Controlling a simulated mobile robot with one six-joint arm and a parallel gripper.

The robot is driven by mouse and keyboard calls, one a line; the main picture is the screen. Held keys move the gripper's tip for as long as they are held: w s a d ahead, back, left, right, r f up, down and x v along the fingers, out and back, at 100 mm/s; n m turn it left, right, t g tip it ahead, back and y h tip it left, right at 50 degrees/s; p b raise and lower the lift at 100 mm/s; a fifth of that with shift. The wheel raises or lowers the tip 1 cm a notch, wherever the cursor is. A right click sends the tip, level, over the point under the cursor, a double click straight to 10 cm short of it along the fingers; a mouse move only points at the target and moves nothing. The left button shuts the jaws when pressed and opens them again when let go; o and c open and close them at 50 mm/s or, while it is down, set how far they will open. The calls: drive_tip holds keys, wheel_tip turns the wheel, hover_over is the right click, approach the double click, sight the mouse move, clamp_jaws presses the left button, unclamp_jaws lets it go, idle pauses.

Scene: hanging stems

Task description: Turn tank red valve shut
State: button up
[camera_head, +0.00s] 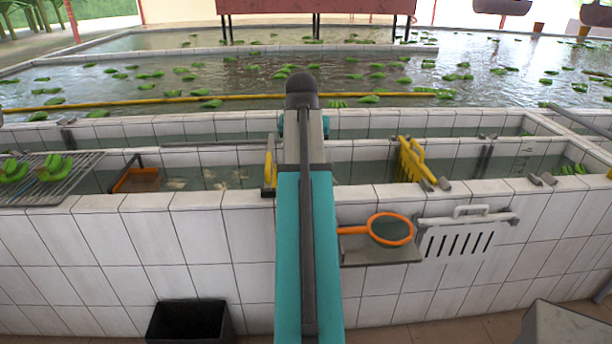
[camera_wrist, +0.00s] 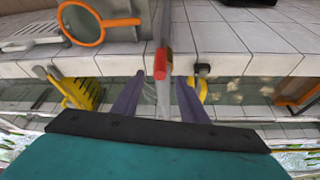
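A narrow red piece (camera_wrist: 161,58), likely the handle of the red valve, shows in the wrist view against the white tiled tank wall. Its near end lies between the tips of my gripper (camera_wrist: 159,77). The two purple-grey fingers stand apart with visible gaps on both sides of it, so my gripper looks open. A pale, blurred shape shows between the fingers below the red piece; I cannot tell what it is. In the head view my teal arm hides my gripper and the red valve. I cannot tell the valve's position.
A yellow slotted gate (camera_head: 413,160) stands in the tiled tank (camera_head: 190,233). An orange-rimmed net (camera_head: 391,229) lies on a grey shelf, beside a white slotted panel (camera_head: 464,236) on the wall. A yellow part (camera_head: 269,170) sits left of my arm. A black bin (camera_head: 190,322) stands below.

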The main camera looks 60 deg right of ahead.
drive_tip(key=shift+p+x, duration=1.2)
drive_tip(key=shift+x, duration=3.6)
